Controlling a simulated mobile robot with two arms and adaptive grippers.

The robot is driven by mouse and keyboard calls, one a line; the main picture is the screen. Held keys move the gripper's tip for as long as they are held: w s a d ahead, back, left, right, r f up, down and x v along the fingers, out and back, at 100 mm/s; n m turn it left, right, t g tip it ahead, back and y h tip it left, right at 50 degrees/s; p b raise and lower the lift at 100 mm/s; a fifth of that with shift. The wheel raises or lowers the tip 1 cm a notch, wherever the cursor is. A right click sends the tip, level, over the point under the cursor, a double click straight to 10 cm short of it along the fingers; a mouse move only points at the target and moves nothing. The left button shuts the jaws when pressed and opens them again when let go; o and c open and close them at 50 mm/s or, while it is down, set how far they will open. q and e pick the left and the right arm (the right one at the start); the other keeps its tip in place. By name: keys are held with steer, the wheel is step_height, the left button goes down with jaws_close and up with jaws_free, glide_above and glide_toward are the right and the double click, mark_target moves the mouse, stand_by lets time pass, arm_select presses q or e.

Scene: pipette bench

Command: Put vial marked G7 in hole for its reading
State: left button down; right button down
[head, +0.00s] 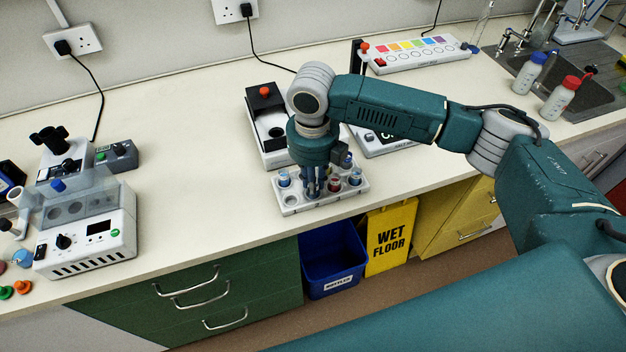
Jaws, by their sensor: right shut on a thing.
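I cannot read any vial marking, so I cannot tell which is G7. A white strip (455,54) with coloured squares and a row of round holes lies at the back. My left gripper is out of view.
A white and black device with an orange button (265,91) stands just behind the rack. A partly hidden panel (397,147) is to its right. A white machine (112,240) stands at left. Bottles (560,100) stand by the sink. The bench left of the rack is clear.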

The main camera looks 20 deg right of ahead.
steer(key=c, duration=1.6)
jaws_free()
steer(key=shift+f, duration=0.1)
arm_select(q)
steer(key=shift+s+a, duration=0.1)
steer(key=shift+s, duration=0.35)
